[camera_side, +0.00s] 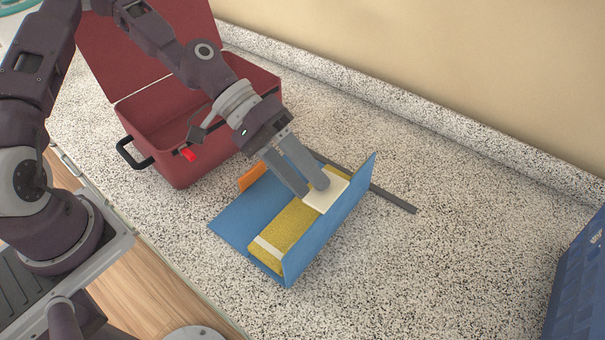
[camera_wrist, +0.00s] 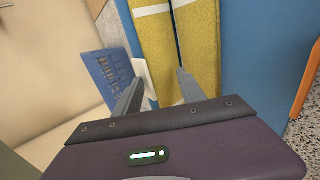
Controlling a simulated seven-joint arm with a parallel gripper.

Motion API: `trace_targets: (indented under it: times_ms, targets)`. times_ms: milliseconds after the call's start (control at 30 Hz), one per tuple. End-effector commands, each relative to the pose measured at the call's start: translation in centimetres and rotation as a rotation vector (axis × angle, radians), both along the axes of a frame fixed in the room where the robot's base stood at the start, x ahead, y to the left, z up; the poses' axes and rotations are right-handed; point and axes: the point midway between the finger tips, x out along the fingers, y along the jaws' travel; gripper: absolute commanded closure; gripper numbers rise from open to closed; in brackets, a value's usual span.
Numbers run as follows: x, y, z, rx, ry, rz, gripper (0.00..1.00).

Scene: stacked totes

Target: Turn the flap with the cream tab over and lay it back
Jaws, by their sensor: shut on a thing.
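A blue flap (camera_side: 335,225) stands steeply raised on the right side of a yellow piece with a pale band (camera_side: 285,228). The cream tab (camera_side: 335,187) shows at my gripper's fingertips. My gripper (camera_side: 313,188) is shut on the cream-tab flap, its fingers partly covering the tab. In the wrist view the cream tab (camera_wrist: 149,82) shows behind the left finger, and yellow surfaces (camera_wrist: 150,45) with a dark gap lie ahead of the fingers. A second blue panel (camera_side: 232,222) lies lower on the left, with an orange tab (camera_side: 253,175) at its far end.
An open red case (camera_side: 205,155) with a black handle stands behind on the left. A dark grey bar (camera_side: 395,199) lies on the speckled counter behind the raised flap. A blue crate (camera_side: 580,285) stands at the right edge. Counter between flap and crate is clear.

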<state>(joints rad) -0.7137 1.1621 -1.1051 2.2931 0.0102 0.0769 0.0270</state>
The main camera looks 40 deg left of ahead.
Motion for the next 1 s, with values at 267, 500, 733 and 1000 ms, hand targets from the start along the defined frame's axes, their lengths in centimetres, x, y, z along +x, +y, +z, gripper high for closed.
trace_targets:
  times_ms: [267, 500, 733, 1000]
  targets:
    - [-0.72, 0.26, -0.89, 0.015, 0.017, -0.016, 1.00]
    - [-0.72, 0.25, -0.89, 0.015, 0.017, -0.016, 1.00]
    - [-0.72, 0.25, -0.89, 0.015, 0.018, -0.015, 1.00]
    - [-0.68, 0.28, -0.86, 0.015, 0.018, -0.014, 0.71]
